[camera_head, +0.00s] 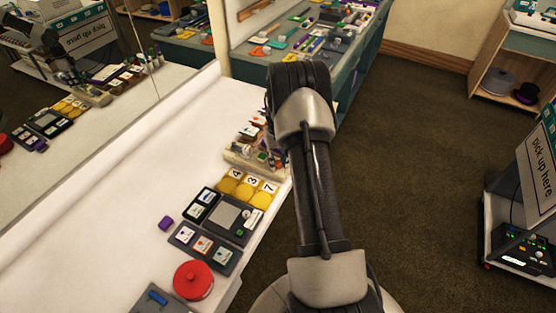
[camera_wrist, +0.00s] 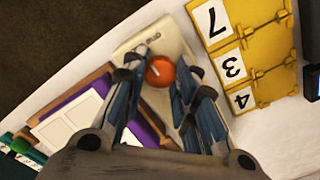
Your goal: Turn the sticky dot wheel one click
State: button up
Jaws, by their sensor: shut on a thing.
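A round orange-red wheel (camera_wrist: 160,71) with a short white mark sits on a cream-coloured base (camera_wrist: 178,44) in the wrist view. Small dark lettering, upside down here, is on the base beside it. My gripper (camera_wrist: 163,78) has its fingers on both sides of the wheel and is shut on it. The fingers hide parts of the base. In the head view my arm hides most of this spot, and the wheel cannot be made out.
Yellow flip cards numbered 7, 3 and 4 (camera_wrist: 247,47) stand close beside the base. Purple and brown card holders (camera_wrist: 82,108) lie on the other side. On the white counter (camera_head: 120,190) are a dark panel (camera_head: 225,217) and a red round pot (camera_head: 193,280).

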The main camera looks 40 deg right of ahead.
jog(key=shift+c, duration=1.3)
jog(key=shift+n, duration=0.3)
jog(key=n, duration=0.3)
jog(key=shift+n, duration=0.3)
jog(key=n, duration=0.4)
jog(key=shift+n, duration=0.3)
jog(key=n, duration=0.4)
jog(key=shift+n, duration=2.5)
